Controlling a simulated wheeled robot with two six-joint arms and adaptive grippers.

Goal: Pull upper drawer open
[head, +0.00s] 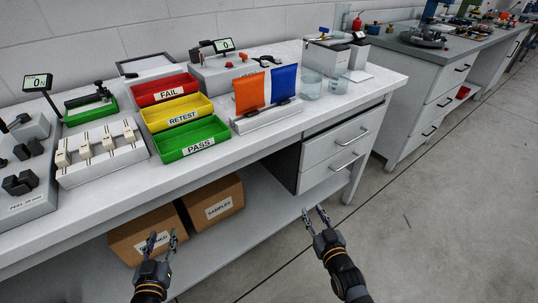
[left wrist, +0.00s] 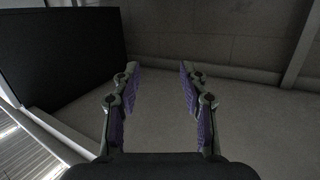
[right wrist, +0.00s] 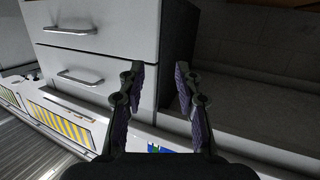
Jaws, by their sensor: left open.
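The upper drawer (head: 335,143) is the top of two light grey drawers under the bench's right end, and looks shut. Its bar handle (head: 346,137) is free. The lower drawer (head: 330,169) sits below it. My right gripper (head: 316,211) is open and empty, in front of and below the drawers, apart from them. The right wrist view seems upside down; there the upper drawer's handle (right wrist: 80,78) appears left of the fingers. My left gripper (head: 161,238) is open and empty in front of the cardboard boxes, well left of the drawers.
The white bench (head: 250,148) overhangs a lower shelf (head: 265,215) with two cardboard boxes (head: 213,200). A bench leg (head: 357,180) stands right of the drawers. The floor (head: 430,220) at right is clear.

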